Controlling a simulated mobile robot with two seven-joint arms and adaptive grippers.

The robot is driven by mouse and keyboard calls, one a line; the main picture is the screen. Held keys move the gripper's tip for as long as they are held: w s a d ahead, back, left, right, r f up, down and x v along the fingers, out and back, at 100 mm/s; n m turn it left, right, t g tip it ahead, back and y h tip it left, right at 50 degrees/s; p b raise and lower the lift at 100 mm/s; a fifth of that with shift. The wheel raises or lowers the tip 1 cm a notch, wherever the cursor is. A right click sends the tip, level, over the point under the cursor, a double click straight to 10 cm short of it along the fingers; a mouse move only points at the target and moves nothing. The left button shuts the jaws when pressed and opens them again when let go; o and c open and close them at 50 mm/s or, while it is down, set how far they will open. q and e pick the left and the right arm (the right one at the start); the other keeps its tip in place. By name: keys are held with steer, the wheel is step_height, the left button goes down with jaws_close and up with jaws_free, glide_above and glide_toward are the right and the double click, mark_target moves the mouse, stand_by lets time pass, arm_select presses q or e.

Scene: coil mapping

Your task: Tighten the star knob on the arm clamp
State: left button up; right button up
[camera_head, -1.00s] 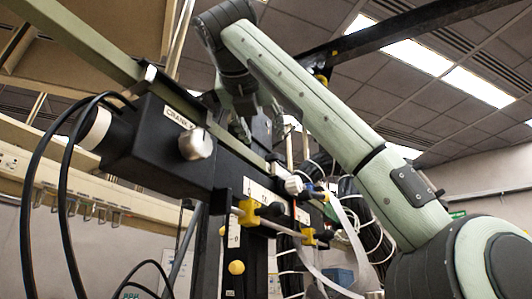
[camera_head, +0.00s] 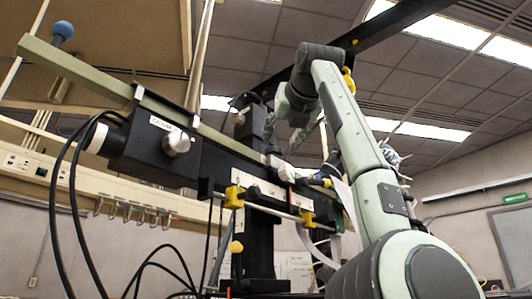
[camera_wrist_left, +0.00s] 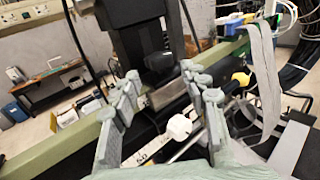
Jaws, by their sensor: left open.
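My left gripper (camera_head: 287,128) is open and empty above the green beam, just right of a black upright block (camera_head: 250,127). In the left wrist view its two grey fingers (camera_wrist_left: 160,88) stand apart. Between and beyond them a dark rounded knob-like part (camera_wrist_left: 159,62) sits low on the black block (camera_wrist_left: 135,30); I cannot tell for sure that it is the star knob. A white faceted knob (camera_wrist_left: 180,127) shows nearer, between the fingers, and also in the head view (camera_head: 286,173). No contact with either knob is clear.
The green beam (camera_head: 75,70) runs diagonally past a black crank box (camera_head: 150,150) with a silver knob (camera_head: 176,142). Yellow clamps (camera_head: 234,197) hold a thin rod below. Black cables hang at left. Grey ribbons (camera_wrist_left: 264,75) hang right of the gripper.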

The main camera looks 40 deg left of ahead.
mark_target(271, 149)
arm_select(q)
steer(key=shift+w+a, duration=0.25)
steer(key=p+x, duration=0.2)
steer(key=x, duration=0.5)
steer(key=shift+a, duration=0.15)
arm_select(e)
steer(key=x, duration=0.3)
steer(key=a+x, duration=0.1)
steer(key=shift+d+f, duration=0.1)
steer(key=shift+f, duration=0.25)
arm_select(q)
steer(key=c, duration=0.9)
steer(key=shift+f+t, duration=0.1)
steer(key=shift+t, duration=0.2)
steer(key=m+t+h+b, duration=0.3)
steer(key=m+h, duration=0.1)
steer(key=h, duration=0.1)
steer(key=shift+m+t+h, duration=0.3)
steer(key=shift+t+h, duration=0.1)
steer(key=shift+m+t+h+b, duration=0.4)
steer(key=shift+m+h, duration=0.4)
steer(key=shift+h, duration=0.4)
arm_select(e)
step_height(271, 149, up, 7)
steer(key=w+a+t, duration=0.1)
steer(key=a+t, duration=0.1)
steer(key=shift+w+a+n, duration=0.15)
steer(key=shift+w+n, duration=0.15)
steer(key=shift+w, duration=0.05)
steer(key=shift+r, duration=0.15)
